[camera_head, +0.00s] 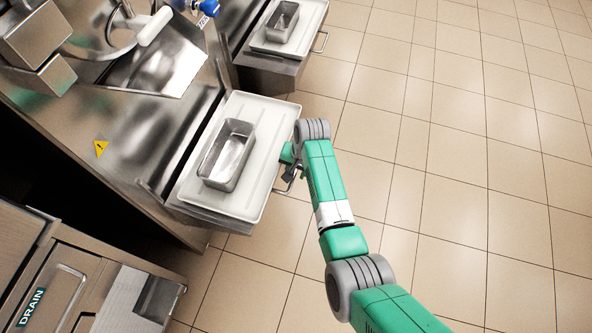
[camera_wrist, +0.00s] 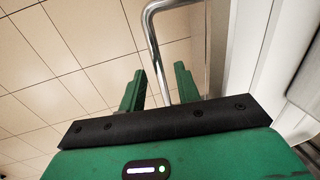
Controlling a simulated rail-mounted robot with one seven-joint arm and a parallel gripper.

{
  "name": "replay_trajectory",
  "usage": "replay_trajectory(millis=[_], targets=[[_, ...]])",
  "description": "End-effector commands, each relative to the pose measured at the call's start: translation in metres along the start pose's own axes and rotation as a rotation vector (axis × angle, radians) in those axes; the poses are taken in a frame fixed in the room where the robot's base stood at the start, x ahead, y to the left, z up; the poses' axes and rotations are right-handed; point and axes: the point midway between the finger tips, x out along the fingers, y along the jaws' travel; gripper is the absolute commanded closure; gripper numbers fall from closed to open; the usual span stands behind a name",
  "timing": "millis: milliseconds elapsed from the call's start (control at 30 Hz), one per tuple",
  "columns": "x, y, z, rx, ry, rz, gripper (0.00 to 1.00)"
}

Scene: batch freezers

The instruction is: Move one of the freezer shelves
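The near freezer shelf (camera_head: 244,205) is a white tray-like shelf on the front of a steel batch freezer. It has a bent metal handle (camera_head: 291,181) on its right edge. My gripper (camera_wrist: 159,88) is at this handle, with its two green fingers apart. In the wrist view one leg of the handle (camera_wrist: 155,50) runs down between the fingers, and I see a gap on both sides of it. My wrist partly hides the handle in the head view. A second freezer shelf (camera_head: 309,33) with its own handle (camera_head: 321,42) shows at the top.
A steel pan (camera_head: 228,156) sits on the near shelf, and another pan (camera_head: 282,21) sits on the far one. The freezer body (camera_head: 130,115) is to the left. A steel unit marked DRAIN (camera_head: 70,285) is at lower left. The tiled floor (camera_head: 470,190) to the right is clear.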

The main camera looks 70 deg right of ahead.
Motion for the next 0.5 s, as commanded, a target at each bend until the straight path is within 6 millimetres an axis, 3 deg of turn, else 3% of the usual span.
replay_trajectory(millis=[100, 267, 500], targets=[[-0.0007, -0.0002, -0.0001, 0.000, 0.000, 0.000, 0.71], [-0.0007, -0.0001, -0.0001, -0.001, 0.001, 0.000, 1.00], [-0.0025, -0.0005, -0.0001, -0.001, 0.001, 0.000, 1.00]])
